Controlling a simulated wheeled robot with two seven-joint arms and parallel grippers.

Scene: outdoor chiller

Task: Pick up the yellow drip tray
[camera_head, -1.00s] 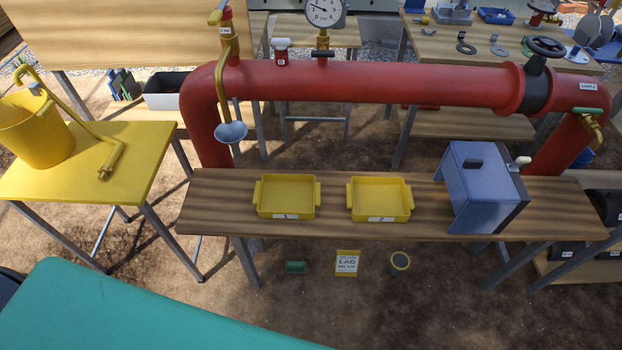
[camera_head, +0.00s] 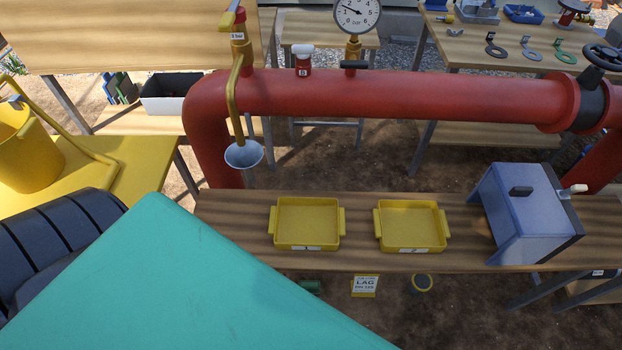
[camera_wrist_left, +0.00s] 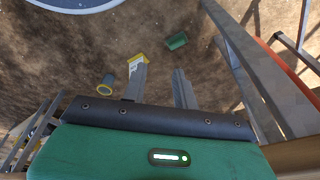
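Two shallow yellow trays with side handles sit side by side on the wooden bench (camera_head: 236,205). The left tray (camera_head: 306,222) and the right tray (camera_head: 411,226) look empty and upright, each with a white label on its front. The label marks are too small to read surely. My left gripper (camera_wrist_left: 158,80) shows in the left wrist view with its two fingers apart and nothing between them, over bare ground. No tray shows in that view. Neither gripper's fingers show in the head view.
A blue box (camera_head: 523,210) stands right of the trays. A red pipe (camera_head: 400,95) runs behind the bench, with a funnel (camera_head: 243,155) hanging at its left. A yellow bucket (camera_head: 28,155) stands on the yellow table. A sign (camera_head: 364,286) lies on the ground before the bench.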

